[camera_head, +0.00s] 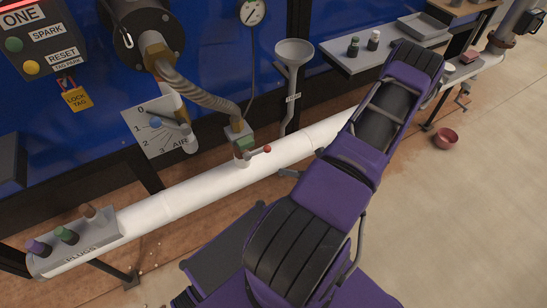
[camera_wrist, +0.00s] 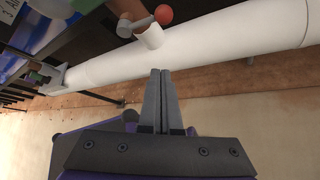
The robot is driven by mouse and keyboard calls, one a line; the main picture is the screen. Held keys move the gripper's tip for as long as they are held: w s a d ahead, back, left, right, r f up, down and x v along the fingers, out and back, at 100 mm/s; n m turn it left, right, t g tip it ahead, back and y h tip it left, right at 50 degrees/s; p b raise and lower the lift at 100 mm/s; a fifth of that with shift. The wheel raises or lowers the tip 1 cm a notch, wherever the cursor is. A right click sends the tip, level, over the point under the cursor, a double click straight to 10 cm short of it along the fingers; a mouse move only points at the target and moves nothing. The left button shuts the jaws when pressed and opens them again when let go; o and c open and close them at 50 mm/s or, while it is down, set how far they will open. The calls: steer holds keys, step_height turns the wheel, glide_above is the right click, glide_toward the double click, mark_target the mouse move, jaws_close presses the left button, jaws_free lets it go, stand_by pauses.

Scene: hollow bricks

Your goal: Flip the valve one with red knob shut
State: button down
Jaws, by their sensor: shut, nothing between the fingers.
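The valve's red knob (camera_head: 267,149) is on the end of a short pale lever, which points right from a fitting (camera_head: 243,160) on top of the white pipe (camera_head: 205,183). In the wrist view the red knob (camera_wrist: 163,14) is at the top centre, with its lever and a short white stub (camera_wrist: 151,39) on the pipe (camera_wrist: 215,45). My gripper (camera_wrist: 161,72) is shut and empty, its fingertips appearing just below the pipe, apart from the knob.
A ribbed hose (camera_head: 195,92) runs down to the fitting. A grey funnel (camera_head: 293,55) stands behind the pipe, right of the knob. A tray of plugs (camera_head: 75,243) is at the pipe's left end.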

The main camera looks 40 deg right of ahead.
mark_target(257, 153)
steer(key=x, duration=1)
steer(key=shift+w+d+r, duration=0.2)
steer(key=shift+d+r, duration=0.4)
steer(key=shift+r, duration=0.15)
steer(key=shift+w+d+r, duration=0.25)
steer(key=shift+d+r, duration=0.35)
steer(key=shift+r, duration=0.15)
steer(key=shift+w+d+r, duration=0.1)
steer(key=shift+d+r, duration=0.2)
steer(key=shift+r, duration=0.5)
